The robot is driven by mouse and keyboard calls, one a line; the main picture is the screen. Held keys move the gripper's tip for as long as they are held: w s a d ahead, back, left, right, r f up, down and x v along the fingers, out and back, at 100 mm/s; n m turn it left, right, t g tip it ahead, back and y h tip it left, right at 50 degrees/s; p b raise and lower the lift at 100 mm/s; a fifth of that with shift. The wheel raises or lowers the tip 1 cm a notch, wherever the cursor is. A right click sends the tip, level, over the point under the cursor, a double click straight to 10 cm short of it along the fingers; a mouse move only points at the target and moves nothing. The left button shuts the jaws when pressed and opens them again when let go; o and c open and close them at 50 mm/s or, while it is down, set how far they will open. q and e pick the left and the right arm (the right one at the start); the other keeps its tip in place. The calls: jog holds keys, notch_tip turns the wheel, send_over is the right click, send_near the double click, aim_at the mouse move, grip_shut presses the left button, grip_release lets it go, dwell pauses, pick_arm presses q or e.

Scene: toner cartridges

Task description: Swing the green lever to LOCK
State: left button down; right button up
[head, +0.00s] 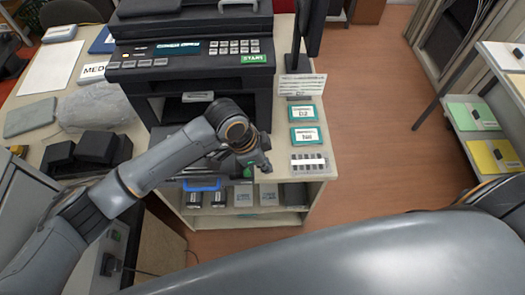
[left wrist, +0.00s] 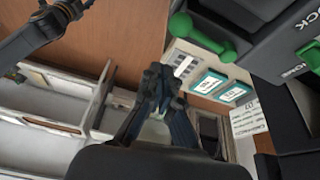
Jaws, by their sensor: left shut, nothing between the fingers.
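The green lever (left wrist: 203,36) shows in the left wrist view as a bar with a round knob at each end, on the dark printer front. White lettering reading LOCK (left wrist: 302,14) is on the dark panel right of it, and another green part (left wrist: 312,56) is at the right edge. In the head view a bit of green (head: 248,169) shows beside my left gripper (head: 264,166), at the printer's front. My left gripper (left wrist: 160,78) is shut and empty, apart from the lever in the wrist view. My right gripper is not seen.
The printer (head: 185,50) stands on a pale cabinet. Dark boxes (head: 98,146) are at left. Cartridges stand on the shelf (head: 285,219) below. The floor (head: 380,120) at right is clear.

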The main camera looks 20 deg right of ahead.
aim_at(252, 174)
pick_arm(q)
jog(key=a, duration=0.2)
jog(key=a+p, duration=0.1)
jog(key=shift+w+a+f, duration=0.15)
jog(key=shift+w, duration=0.15)
jog(key=shift+w, duration=0.15)
jog(key=shift+a+m+b, duration=0.15)
jog(key=shift+m+b, duration=0.15)
jog(key=shift+m, duration=0.1)
